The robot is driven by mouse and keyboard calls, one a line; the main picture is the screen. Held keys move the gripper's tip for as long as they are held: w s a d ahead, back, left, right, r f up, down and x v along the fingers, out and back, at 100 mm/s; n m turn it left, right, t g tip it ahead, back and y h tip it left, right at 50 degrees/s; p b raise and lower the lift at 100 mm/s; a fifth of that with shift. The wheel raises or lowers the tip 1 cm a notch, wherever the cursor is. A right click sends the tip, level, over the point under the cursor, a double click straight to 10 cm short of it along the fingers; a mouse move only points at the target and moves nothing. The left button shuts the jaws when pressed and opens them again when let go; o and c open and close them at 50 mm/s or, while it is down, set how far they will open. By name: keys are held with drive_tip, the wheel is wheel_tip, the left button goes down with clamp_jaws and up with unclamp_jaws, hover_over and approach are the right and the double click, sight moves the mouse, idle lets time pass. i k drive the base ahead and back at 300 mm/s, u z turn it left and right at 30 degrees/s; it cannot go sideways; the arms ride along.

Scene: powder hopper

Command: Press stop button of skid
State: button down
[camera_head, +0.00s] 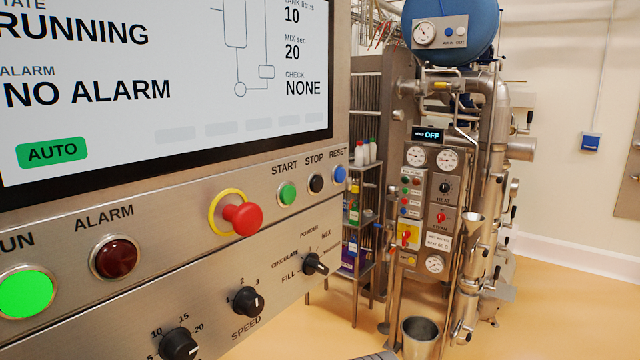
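The skid's control panel (150,225) fills the left side of the head view. The black stop button (316,183) sits on it under the label STOP, between the green start button (287,194) and the blue reset button (339,174). Nothing touches or covers the stop button. The screen (150,80) reads RUNNING, NO ALARM and AUTO, and the green run lamp (26,293) looks lit. My gripper is not seen in this view. A small grey piece shows at the bottom edge, too little to identify.
A red mushroom button (242,217) with a yellow collar juts out left of the start button. A mode selector knob (315,264) and a speed knob (248,300) stick out below. Piped equipment (432,180) and a metal bucket (420,338) stand behind; floor at right is clear.

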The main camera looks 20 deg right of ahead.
sight(317, 184)
drive_tip(key=z, duration=1.85)
drive_tip(key=k, duration=1.25)
drive_tip(key=u, duration=1.9)
drive_tip(key=i, duration=0.5)
drive_tip(key=z, duration=0.05)
